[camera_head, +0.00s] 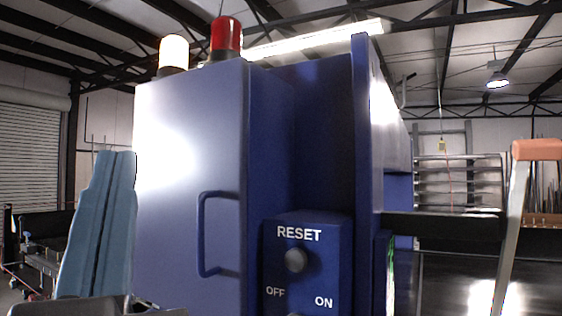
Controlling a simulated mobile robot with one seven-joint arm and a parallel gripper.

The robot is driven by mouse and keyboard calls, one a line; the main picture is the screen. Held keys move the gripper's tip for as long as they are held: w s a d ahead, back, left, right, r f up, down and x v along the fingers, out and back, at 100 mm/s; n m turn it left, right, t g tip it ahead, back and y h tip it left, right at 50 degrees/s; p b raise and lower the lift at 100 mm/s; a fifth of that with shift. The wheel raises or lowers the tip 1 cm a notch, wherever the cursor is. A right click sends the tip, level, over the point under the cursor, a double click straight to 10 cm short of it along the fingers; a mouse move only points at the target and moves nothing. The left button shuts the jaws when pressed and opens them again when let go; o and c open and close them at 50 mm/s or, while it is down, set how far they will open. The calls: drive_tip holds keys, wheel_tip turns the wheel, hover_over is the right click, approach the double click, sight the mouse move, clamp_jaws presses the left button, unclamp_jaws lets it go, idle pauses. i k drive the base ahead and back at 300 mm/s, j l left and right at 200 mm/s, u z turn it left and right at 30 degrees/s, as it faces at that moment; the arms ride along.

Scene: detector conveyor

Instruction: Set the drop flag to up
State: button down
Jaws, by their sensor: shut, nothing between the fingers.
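A large blue detector cabinet (190,220) fills the middle of the head view. At the right edge, a slanted pale metal bar (512,235) has an orange top piece (537,149) that runs out of the picture. I cannot tell whether this is the drop flag, and no part is labelled as one. The conveyor (440,280) lies dark and shiny at lower right, partly hidden by the cabinet. My gripper does not show.
The cabinet front has a handle (203,235) and a control box (335,245) marked RESET, OFF and ON, with a round knob (295,261). A red lamp (226,38) and a lit white lamp (174,52) stand on top. Shelves (460,180) stand behind at right.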

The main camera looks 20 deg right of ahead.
sight(525, 151)
drive_tip(key=z, duration=1.65)
drive_tip(key=i+l+u, duration=0.2)
drive_tip(key=l+u, duration=0.2)
drive_tip(key=l, duration=0.2)
drive_tip(key=i+l+u, duration=0.15)
drive_tip(key=l, duration=0.2)
